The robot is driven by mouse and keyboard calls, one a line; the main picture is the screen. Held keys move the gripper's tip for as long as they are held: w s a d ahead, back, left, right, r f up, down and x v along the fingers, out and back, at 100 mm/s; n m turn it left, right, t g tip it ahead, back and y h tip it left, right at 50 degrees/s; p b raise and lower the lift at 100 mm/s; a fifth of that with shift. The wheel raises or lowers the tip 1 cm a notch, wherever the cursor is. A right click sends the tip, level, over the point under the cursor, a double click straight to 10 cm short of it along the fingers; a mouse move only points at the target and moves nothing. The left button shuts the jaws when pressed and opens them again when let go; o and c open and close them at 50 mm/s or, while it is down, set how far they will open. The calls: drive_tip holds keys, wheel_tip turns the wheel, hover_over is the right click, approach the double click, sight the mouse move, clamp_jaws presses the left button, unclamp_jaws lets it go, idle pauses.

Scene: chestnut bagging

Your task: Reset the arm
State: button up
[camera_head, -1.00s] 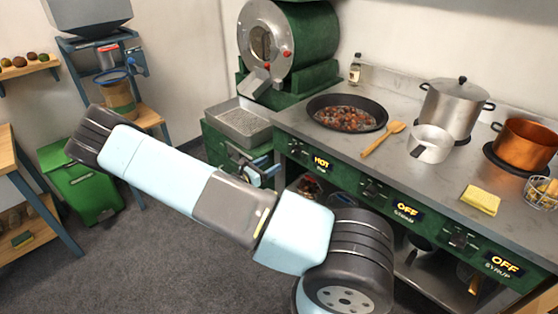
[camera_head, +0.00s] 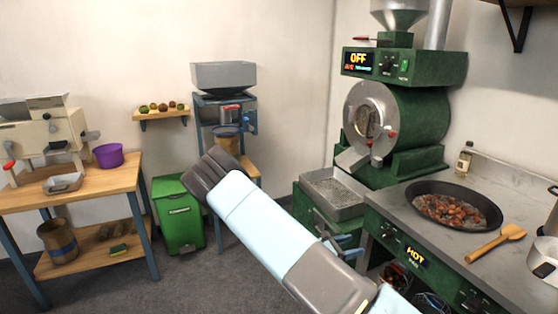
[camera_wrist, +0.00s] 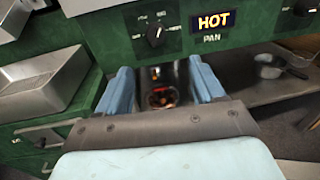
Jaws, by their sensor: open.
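My gripper (camera_wrist: 162,88) shows in the wrist view with its two blue fingers spread apart and nothing between them. It faces the green front of the stove counter, just below the lit HOT panel (camera_wrist: 215,21). Behind the gap between the fingers is a dark opening with a container of brownish pieces (camera_wrist: 163,97) inside. In the head view my arm crosses the lower middle. The gripper is mostly hidden behind it there, and only small blue parts show near the counter's front left corner.
The counter holds a black pan of chestnuts (camera_head: 455,206) and a wooden spoon (camera_head: 497,243). A metal tray (camera_head: 335,191) sits below the green drum roaster (camera_head: 398,125). A green bin (camera_head: 179,212) and a wooden table (camera_head: 95,187) stand left. Grey floor lies between.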

drive_tip(key=s+a+r+m+y, duration=0.2)
drive_tip(key=s+r+m+y, duration=0.3)
drive_tip(key=s+r, duration=0.5)
drive_tip(key=s+a+r+m+t+y, duration=0.1)
drive_tip(key=s+r+m+y, duration=0.5)
drive_tip(key=r, duration=1.1)
drive_tip(key=s+a+r+m+y, duration=0.3)
drive_tip(key=s+r+m+y, duration=0.3)
drive_tip(key=s+r+m, duration=0.3)
drive_tip(key=s+r, duration=0.4)
drive_tip(key=s, duration=0.1)
drive_tip(key=shift+s+a+r+m+t, duration=0.25)
drive_tip(key=shift+r+m+t, duration=0.05)
drive_tip(key=shift+r+m, duration=0.1)
